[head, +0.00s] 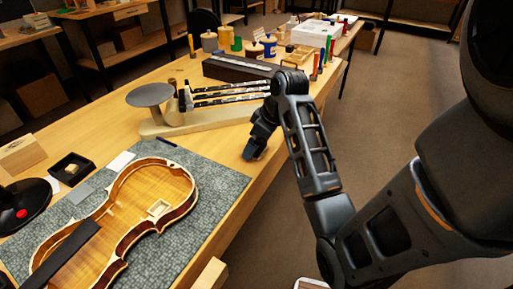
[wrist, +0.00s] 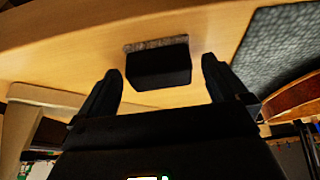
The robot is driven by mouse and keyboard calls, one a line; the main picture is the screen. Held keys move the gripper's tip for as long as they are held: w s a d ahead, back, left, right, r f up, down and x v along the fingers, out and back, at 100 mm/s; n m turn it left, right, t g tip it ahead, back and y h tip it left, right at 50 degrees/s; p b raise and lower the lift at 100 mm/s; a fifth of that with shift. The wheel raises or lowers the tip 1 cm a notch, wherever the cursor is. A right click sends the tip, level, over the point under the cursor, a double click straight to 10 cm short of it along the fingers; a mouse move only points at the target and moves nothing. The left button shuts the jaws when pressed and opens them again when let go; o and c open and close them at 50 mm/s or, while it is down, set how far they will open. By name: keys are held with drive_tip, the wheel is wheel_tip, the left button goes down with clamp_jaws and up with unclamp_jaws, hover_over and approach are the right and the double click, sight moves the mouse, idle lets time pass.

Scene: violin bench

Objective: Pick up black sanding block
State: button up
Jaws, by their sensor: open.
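The black sanding block (wrist: 158,66) lies on the wooden bench in the wrist view, a dark block with a grey gritty strip along its far edge. My gripper (wrist: 160,82) is open, with one finger to each side of the block's near end and nothing held. In the head view my gripper (head: 256,150) is low over the bench's right edge. The block cannot be made out there, as the gripper and arm cover that spot.
A violin body (head: 150,205) lies on a grey mat (head: 222,180) at the left. A wooden stand with a round grey plate (head: 150,95) and several dark rods is behind my gripper. Jars (head: 210,42) and a dark long box (head: 235,68) stand farther back. Bare bench surrounds the block.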

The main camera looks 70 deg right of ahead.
drive_tip(key=shift+w+f, duration=0.15)
drive_tip(key=shift+f, duration=0.3)
drive_tip(key=c, duration=1.1)
